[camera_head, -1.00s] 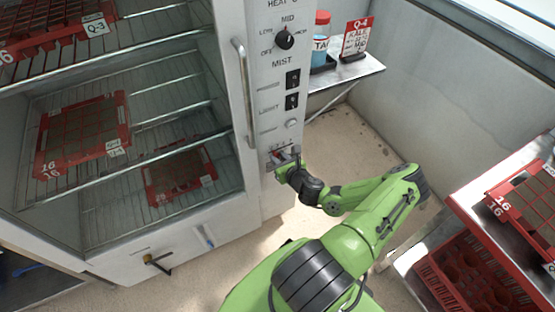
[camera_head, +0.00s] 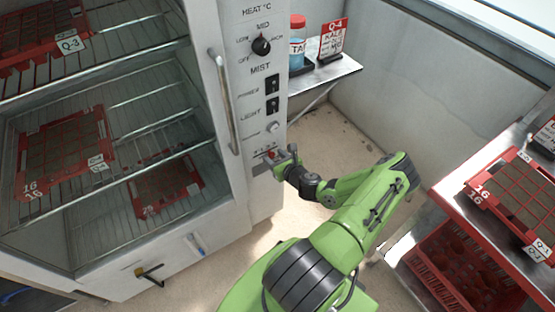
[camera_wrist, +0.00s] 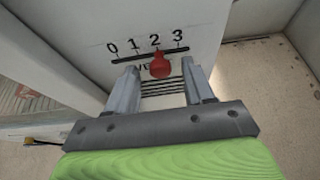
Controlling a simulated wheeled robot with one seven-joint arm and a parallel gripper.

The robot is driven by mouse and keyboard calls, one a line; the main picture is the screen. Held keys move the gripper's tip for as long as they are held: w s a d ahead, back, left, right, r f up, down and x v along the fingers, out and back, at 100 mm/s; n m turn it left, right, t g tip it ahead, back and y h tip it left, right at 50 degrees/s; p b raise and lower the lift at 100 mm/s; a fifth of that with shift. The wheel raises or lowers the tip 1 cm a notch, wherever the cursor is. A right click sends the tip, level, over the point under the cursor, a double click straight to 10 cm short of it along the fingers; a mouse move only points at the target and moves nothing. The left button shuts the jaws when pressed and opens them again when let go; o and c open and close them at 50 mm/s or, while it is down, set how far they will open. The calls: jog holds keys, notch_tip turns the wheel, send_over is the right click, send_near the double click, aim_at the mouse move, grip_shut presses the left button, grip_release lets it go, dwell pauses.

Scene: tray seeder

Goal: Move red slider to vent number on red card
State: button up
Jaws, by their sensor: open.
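The red slider (camera_wrist: 160,66) sits on a dark slot in the white cabinet panel, just under the printed 2 of a scale from 0 to 3. It also shows small in the head view (camera_head: 271,153). My gripper (camera_wrist: 160,63) is open, with one finger on each side of the slider and visible gaps between. In the head view my gripper (camera_head: 281,158) is at the lower part of the panel. The red card (camera_head: 332,40) stands on a shelf at the back and is headed Q-4. Its smaller lines are too small to read.
The cabinet door handle (camera_head: 224,100) stands out left of the panel. A metal table (camera_head: 450,190) with red trays is at right. Open floor lies between.

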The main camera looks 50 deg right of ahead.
jog(key=p+v, duration=0.3)
jog(key=v, duration=1.2)
jog(key=shift+s+r, duration=0.15)
jog(key=shift+s, duration=0.2)
jog(key=shift+a, duration=0.1)
